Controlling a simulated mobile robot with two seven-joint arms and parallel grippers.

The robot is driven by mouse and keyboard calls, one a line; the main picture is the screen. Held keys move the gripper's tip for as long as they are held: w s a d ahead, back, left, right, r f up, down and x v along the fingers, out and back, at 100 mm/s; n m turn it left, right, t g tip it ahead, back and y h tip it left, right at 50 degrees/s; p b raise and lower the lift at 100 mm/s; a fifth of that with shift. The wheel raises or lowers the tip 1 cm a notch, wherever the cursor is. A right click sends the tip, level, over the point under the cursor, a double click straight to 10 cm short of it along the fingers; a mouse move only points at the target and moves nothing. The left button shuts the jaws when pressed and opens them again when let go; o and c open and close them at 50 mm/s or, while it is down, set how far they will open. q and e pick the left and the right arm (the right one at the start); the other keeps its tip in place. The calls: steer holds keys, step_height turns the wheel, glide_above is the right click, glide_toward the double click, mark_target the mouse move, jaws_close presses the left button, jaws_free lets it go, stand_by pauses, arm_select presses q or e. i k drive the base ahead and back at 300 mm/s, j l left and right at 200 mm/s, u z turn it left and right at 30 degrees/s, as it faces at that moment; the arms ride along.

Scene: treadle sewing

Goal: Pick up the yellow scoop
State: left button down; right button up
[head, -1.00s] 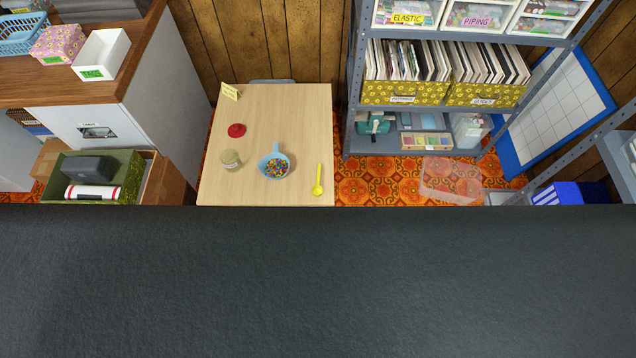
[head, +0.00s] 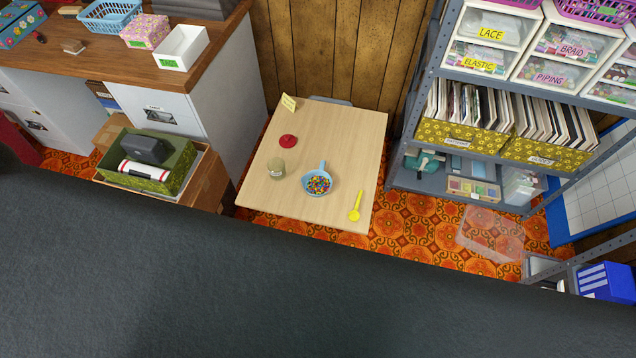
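The yellow scoop (head: 355,206) lies on the light wooden table (head: 345,140), near its front right corner. Its round bowl end points toward the front edge and its handle points to the back. A blue pan-like container (head: 321,171) with several small colourful pieces in it stands to the left of the scoop. A glass jar (head: 276,169) and a red lid (head: 288,141) are farther left on the table. Neither of my grippers shows in the head view. A large dark surface fills the lower part of the view.
A small yellow card (head: 289,102) stands at the table's back left corner. A metal shelf unit (head: 431,181) stands to the right, and a cabinet with a brown top (head: 110,75) to the left. A clear sheet (head: 490,236) is on the patterned floor near the shelf.

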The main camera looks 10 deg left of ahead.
mark_target(352, 216)
steer(key=i+l, duration=0.35)
steer(key=i+l+u, duration=0.1)
steer(key=i+l, duration=0.25)
steer(key=l, duration=0.15)
steer(key=i+l, duration=0.3)
steer(key=l, duration=0.2)
